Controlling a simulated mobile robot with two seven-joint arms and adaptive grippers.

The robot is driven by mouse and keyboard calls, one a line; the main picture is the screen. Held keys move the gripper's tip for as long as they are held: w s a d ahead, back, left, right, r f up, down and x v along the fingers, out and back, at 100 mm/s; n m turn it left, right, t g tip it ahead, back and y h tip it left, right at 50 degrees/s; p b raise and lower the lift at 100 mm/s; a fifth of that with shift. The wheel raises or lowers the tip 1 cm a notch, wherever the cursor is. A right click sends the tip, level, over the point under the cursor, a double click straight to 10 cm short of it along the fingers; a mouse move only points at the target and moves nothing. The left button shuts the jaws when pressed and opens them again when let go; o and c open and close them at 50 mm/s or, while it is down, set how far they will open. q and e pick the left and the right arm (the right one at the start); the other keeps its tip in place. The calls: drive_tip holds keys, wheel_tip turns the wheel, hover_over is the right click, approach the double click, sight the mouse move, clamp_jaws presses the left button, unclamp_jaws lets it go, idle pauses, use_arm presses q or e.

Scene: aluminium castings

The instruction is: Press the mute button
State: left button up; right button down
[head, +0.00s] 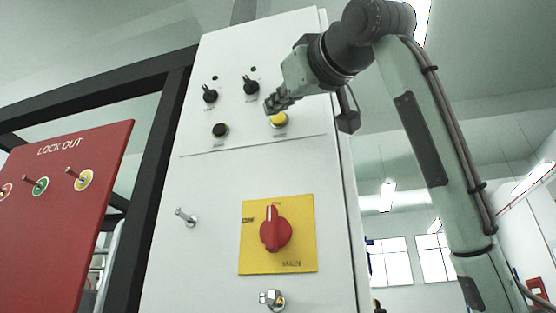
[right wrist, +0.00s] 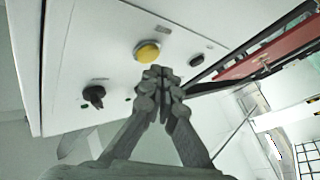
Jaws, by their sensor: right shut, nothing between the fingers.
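The yellow button (head: 279,120) sits on the upper part of the white cabinet (head: 215,250); its label is too small to read. It also shows in the right wrist view (right wrist: 147,52), just beyond the fingertips and slightly left of them. My right gripper (head: 270,107) is shut and empty, with its tips just above and left of the yellow button in the head view. In the right wrist view the closed fingertips (right wrist: 160,74) point toward the button. I cannot tell whether they touch it. My left gripper is not in view.
A black button (head: 220,130) sits left of the yellow one, with two black knobs (head: 210,95) (head: 251,87) above. Below is a red main switch (head: 275,229) on a yellow plate (head: 306,250). A red lock-out board (head: 60,215) stands at left beside a black frame (head: 165,150).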

drive_tip(key=s, duration=0.1)
drive_tip(key=s+a, duration=0.1)
drive_tip(key=s, duration=0.1)
drive_tip(key=s+b, duration=0.1)
drive_tip(key=shift+s+a, duration=0.3)
drive_tip(key=shift+s, duration=0.1)
idle(0.9)
